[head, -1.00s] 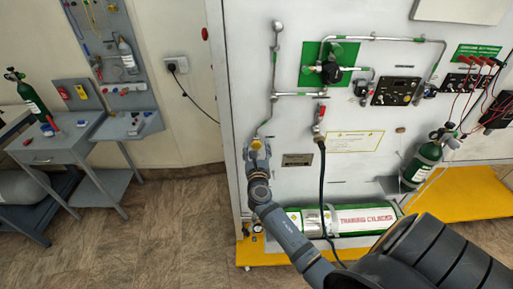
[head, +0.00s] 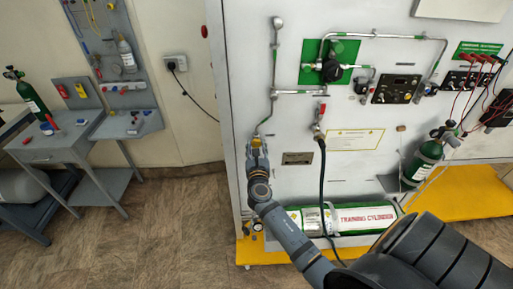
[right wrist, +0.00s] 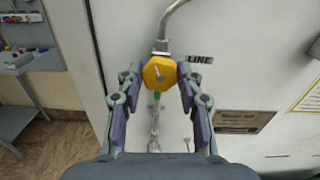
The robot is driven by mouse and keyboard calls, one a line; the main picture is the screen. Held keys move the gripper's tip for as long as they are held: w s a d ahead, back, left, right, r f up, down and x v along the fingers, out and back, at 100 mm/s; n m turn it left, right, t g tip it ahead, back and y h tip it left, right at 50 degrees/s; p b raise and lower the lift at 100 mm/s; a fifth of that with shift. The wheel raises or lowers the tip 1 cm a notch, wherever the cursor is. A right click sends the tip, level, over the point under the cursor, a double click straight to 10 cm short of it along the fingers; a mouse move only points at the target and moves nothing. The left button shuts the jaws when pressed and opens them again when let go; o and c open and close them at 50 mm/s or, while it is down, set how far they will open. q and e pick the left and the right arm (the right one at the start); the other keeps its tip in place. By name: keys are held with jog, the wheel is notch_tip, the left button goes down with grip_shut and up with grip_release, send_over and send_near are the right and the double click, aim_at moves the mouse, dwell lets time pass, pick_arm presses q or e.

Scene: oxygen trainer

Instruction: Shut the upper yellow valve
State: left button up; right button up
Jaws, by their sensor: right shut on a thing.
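The yellow valve (right wrist: 159,73) is a faceted knob with a pale pointer mark, on a metal pipe at the left of the white panel. The pointer stands near upright, tilted slightly left. My right gripper (right wrist: 160,80) has its two fingers against the left and right sides of the knob. In the head view my right gripper (head: 257,147) reaches the valve from below and mostly hides it. A "LINE" label (right wrist: 200,59) is right of the valve. My left gripper is not in view.
A black hose (head: 322,185) hangs from a red-handled valve (head: 321,110) to the right. A training cylinder (head: 362,218) lies low on the panel's yellow base (head: 470,205). A grey workbench (head: 50,148) stands at the left. Open floor lies between bench and panel.

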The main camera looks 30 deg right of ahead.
jog(key=m+b, duration=0.2)
jog(key=m, duration=0.2)
jog(key=shift+f, duration=0.15)
jog(key=m+b, duration=0.1)
jog(key=m, duration=0.2)
jog(key=shift+m+b, duration=0.35)
jog(key=shift+m, duration=0.05)
jog(key=m+b, duration=0.2)
jog(key=m, duration=0.2)
jog(key=shift+m+b, duration=0.3)
jog(key=m+b, duration=0.2)
jog(key=m, duration=0.1)
jog(key=shift+m, duration=0.3)
jog(key=m+b, duration=0.4)
jog(key=m, duration=0.2)
jog(key=shift+f, duration=0.1)
jog(key=m+b, duration=0.2)
jog(key=m, duration=0.2)
jog(key=shift+b, duration=0.35)
jog(key=shift+m+b, duration=0.35)
jog(key=shift+m, duration=0.25)
jog(key=shift+r+m, duration=0.2)
jog(key=shift+m, duration=0.1)
jog(key=o, duration=1.2)
jog(key=shift+c, duration=0.2)
